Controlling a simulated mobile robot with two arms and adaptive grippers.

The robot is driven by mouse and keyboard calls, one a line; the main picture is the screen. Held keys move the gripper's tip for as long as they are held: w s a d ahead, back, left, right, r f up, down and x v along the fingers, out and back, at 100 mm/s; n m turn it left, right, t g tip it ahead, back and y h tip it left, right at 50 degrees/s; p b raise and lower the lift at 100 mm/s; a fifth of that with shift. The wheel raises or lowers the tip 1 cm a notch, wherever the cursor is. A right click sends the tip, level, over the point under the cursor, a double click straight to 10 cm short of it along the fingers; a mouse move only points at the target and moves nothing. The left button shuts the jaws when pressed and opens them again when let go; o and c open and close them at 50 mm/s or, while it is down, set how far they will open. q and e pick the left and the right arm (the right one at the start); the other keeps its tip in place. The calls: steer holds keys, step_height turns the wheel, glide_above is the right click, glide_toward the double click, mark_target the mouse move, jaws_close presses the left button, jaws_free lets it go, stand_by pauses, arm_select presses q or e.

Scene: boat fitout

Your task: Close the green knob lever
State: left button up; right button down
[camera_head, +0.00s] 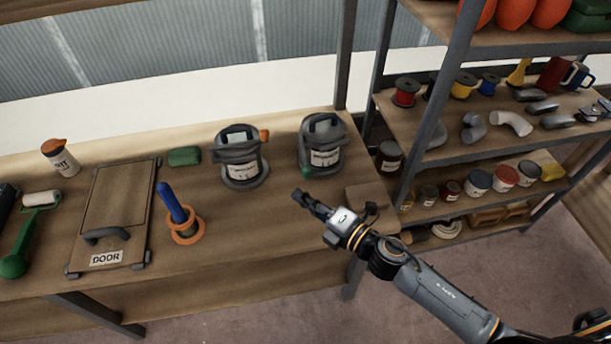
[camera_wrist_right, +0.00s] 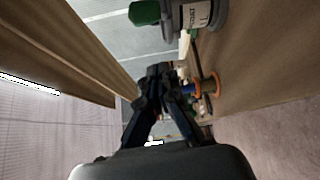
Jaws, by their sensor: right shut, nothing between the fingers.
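The green knob (camera_head: 306,172) sits at the lower front left of the right dark grey labelled unit (camera_head: 322,143) on the workbench. The knob shows large in the right wrist view (camera_wrist_right: 144,12), at the top, with part of the unit (camera_wrist_right: 196,18) beside it. My right gripper (camera_head: 302,196) is just in front of and below the knob, its fingers together and empty. The fingertips show in the right wrist view (camera_wrist_right: 158,72), apart from the knob. My left gripper is out of view.
A similar unit (camera_head: 238,158) with an orange knob (camera_head: 264,135) stands to the left. Further left are an orange ring stand with a blue handle (camera_head: 178,212) and a DOOR panel (camera_head: 115,215). A loaded shelf rack (camera_head: 440,110) stands right of the bench.

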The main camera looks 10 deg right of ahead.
arm_select(q)
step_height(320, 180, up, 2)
steer(key=shift+p, duration=0.75)
arm_select(e)
steer(key=w, duration=0.2)
steer(key=w+d, duration=0.1)
steer(key=w, duration=0.1)
steer(key=shift+w+d+r, duration=0.1)
steer(key=shift+w+r, duration=0.05)
steer(key=shift+w, duration=0.15)
steer(key=shift+d, duration=0.1)
